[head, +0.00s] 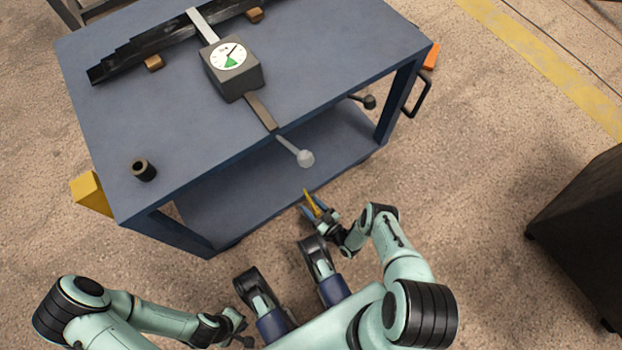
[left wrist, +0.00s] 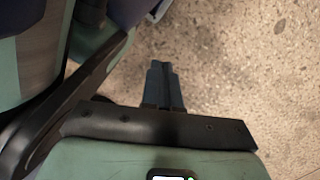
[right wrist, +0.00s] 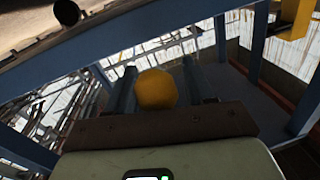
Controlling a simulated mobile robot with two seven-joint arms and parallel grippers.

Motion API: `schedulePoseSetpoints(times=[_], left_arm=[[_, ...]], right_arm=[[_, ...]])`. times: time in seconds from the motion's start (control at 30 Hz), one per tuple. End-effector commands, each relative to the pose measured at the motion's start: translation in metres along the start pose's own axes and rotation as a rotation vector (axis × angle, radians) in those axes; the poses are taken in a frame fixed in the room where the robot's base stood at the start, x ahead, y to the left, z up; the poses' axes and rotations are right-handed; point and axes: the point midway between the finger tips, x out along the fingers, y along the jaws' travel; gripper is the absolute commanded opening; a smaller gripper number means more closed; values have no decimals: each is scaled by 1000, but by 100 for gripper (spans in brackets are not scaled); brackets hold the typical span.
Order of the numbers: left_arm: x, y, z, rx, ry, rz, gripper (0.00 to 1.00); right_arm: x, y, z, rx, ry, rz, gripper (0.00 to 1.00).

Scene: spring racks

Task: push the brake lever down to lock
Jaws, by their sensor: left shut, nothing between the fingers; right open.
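A yellow lever (head: 310,201), which I take for the brake lever, sticks out low at the front of the blue cart (head: 150,205). Its rounded yellow end (right wrist: 155,90) shows between the fingers of my right gripper (right wrist: 160,92) in the right wrist view. The right gripper (head: 318,210) is open around it; I cannot tell whether a finger touches it. My left gripper (head: 244,330) is low at the front of my body, away from the cart. It is shut and empty in the left wrist view (left wrist: 164,88).
A dial gauge (head: 230,60) and a dark leaf stack (head: 130,62) are on the cart top, with a small black cup (head: 143,170). A grey-knobbed lever (head: 305,157) and a dark knob (head: 369,101) jut from the front. A dark cabinet (head: 585,230) stands right.

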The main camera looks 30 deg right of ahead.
Motion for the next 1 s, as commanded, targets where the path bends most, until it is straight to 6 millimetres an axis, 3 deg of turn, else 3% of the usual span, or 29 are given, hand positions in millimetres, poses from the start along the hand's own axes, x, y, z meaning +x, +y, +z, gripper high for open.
schedulePoseSetpoints(times=[0.3, 0.37, 0.47, 0.5, 1.0], left_arm=[[1, -1, 2, -2, -6, -3, 0], [1, -1, 2, -2, -6, -3, 0], [1, -1, 2, -2, -6, -2, 0], [1, -1, 2, -2, -5, -2, 0], [-13, 15, -17, 23, 70, 30, 0]], right_arm=[[3, 0, 0, 0, -1, 0, 53], [3, 0, 0, 0, -1, 0, 37], [3, 0, 0, 0, -1, 0, 4], [3, 0, 0, 0, -1, 0, 0], [-1, -1, -3, 8, -54, 7, 0]])
